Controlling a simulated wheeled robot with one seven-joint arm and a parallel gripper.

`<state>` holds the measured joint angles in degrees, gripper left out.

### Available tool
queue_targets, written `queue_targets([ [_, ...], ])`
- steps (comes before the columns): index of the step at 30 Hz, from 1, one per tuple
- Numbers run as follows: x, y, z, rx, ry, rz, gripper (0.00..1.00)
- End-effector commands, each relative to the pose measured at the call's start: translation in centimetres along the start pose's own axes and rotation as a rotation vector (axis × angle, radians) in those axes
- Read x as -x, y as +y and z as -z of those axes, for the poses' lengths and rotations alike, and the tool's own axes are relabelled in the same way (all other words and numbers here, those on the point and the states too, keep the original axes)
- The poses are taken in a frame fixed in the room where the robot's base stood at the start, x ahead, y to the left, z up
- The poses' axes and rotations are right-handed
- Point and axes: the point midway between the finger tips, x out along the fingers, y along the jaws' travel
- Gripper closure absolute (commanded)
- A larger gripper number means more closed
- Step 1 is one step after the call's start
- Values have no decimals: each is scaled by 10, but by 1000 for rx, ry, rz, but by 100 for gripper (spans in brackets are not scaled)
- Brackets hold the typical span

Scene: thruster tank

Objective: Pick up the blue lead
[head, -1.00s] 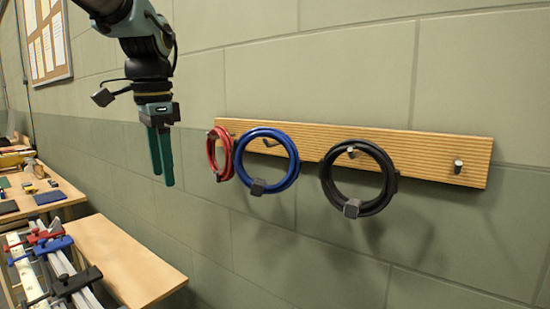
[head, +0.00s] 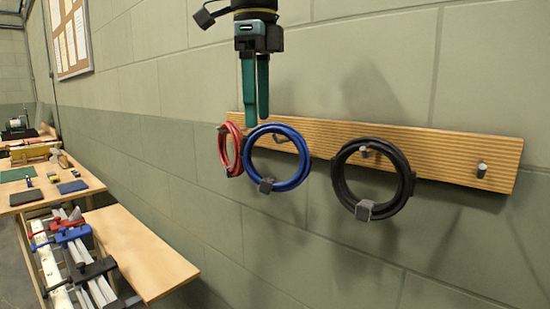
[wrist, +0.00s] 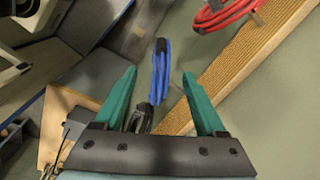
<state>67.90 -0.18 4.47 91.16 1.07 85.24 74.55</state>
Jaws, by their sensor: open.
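The blue lead (head: 304,167) is a coil with a dark tag at its bottom, hanging on a peg of the wooden rail (head: 450,147). My gripper (head: 256,121) is open and empty, pointing down, with its green fingertips just above the coil's upper left in the head view. In the wrist view the blue lead (wrist: 160,70) shows edge-on, framed between the fingertips of my gripper (wrist: 159,74). I cannot tell whether it lies between them in depth.
A red lead (head: 224,150) hangs close left of the blue one, and a black lead (head: 342,185) hangs to its right. The rightmost peg (head: 481,169) is bare. A wooden bench (head: 140,250) with clamps (head: 85,260) stands at lower left.

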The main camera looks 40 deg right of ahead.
Motion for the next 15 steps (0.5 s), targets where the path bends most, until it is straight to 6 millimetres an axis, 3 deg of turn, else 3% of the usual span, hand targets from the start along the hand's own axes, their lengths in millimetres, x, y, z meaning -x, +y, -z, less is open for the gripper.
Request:
queue_targets([
  [9, -41, 1, 2, 0, -1, -3, 28],
  [15, -51, 0, 2, 1, 0, 0, 28],
])
